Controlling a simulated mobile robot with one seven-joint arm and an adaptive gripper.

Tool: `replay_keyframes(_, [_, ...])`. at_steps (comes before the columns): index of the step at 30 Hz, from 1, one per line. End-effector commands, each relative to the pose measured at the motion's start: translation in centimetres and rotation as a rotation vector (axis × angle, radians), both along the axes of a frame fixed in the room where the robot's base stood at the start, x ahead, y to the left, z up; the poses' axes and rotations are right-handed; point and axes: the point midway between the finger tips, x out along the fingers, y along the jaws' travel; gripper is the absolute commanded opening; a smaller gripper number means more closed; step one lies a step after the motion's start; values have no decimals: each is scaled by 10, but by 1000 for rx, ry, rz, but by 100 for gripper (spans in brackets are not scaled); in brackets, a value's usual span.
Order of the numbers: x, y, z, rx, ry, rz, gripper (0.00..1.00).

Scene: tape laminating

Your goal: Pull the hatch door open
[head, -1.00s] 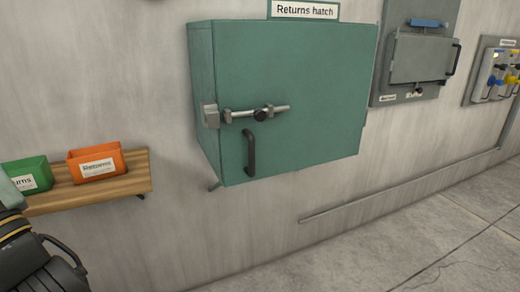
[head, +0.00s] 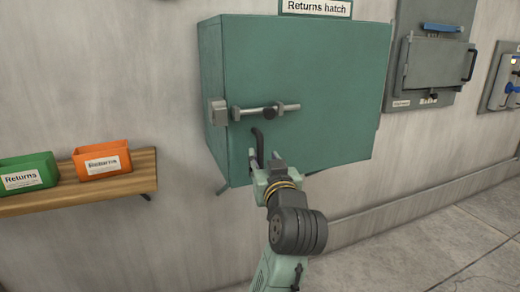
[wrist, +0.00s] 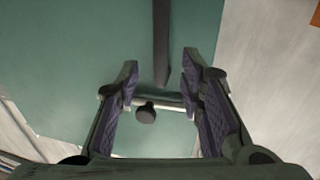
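The green returns hatch (head: 330,85) is a box on the wall, and its door looks closed. A black vertical handle (head: 257,143) sits low on the door's left side, its lower part hidden by my gripper. My gripper (head: 265,160) is at the handle's lower end with its fingers apart. In the wrist view my open gripper (wrist: 160,78) has the dark handle (wrist: 161,40) lined up between its fingertips, with no visible grip on it. A metal bolt (head: 285,107) with a black knob (head: 269,113) lies above the handle, beside a bracket (head: 217,112) at the door's left edge.
A wooden shelf (head: 110,187) with a green bin (head: 30,175) and an orange bin (head: 102,160) is at left. A grey wall panel (head: 432,70) is at right. The floor at lower right is clear.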

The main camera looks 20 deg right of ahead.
Motion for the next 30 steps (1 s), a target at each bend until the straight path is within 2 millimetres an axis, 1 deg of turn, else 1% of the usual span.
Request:
replay_keyframes(1, [11, 0, 1, 0, 3, 4, 35])
replay_keyframes(6, [39, -5, 1, 0, 1, 3, 35])
replay_keyframes(9, [50, -7, 1, 0, 0, 3, 35])
replay_keyframes(12, [57, -8, 1, 0, -1, 2, 35])
replay_keyframes(22, [59, -9, 0, 0, -2, 1, 34])
replay_keyframes(30, [59, -8, 0, 0, -1, 1, 16])
